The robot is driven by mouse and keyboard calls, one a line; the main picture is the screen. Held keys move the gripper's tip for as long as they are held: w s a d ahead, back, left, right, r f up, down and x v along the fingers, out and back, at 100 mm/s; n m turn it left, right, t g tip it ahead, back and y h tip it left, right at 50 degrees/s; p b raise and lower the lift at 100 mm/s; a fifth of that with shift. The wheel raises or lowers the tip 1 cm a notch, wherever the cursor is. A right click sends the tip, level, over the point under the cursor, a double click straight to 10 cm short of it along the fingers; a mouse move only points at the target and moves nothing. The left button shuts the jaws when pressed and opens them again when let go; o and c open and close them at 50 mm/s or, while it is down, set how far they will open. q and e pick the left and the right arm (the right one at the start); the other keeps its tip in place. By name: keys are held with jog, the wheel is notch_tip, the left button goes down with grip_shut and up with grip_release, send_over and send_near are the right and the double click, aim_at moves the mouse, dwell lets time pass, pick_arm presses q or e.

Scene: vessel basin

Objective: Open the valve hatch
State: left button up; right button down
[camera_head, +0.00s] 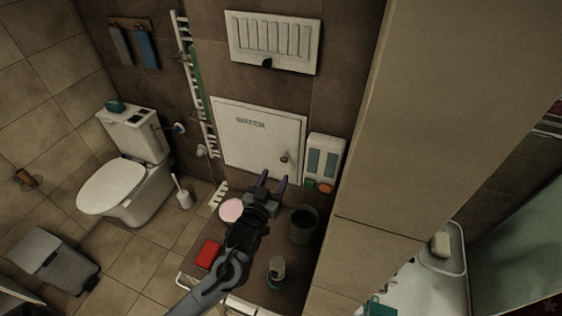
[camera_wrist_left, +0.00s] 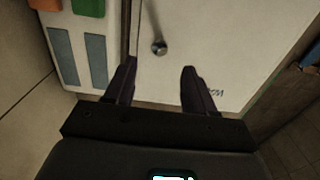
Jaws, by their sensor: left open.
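The valve hatch (camera_head: 255,145) is a white square door in the brown tiled wall, with dark lettering near its upper middle. It sits flush in its frame and looks closed. Its small metal knob handle (camera_head: 285,158) is at the lower right; in the left wrist view the handle (camera_wrist_left: 158,46) lies just beyond and between the fingertips. My left gripper (camera_head: 272,180) is open and empty, in front of the hatch's lower right part and apart from the handle. My right gripper is not in view.
A white dispenser (camera_head: 324,160) with colored bottoms hangs right beside the hatch. Below is a counter with a dark cup (camera_head: 303,224), a pink round item (camera_head: 231,210), a red box (camera_head: 208,254) and a bottle (camera_head: 277,268). A white ladder-like rail (camera_head: 193,85) stands left. A tiled column (camera_head: 420,120) blocks the right.

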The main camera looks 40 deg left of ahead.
aim_at(284, 160)
pick_arm(q)
jog(key=p+x, duration=0.1)
jog(key=x, duration=0.6)
jog(key=shift+w+a, duration=0.1)
jog(key=shift+w, duration=0.2)
grip_shut()
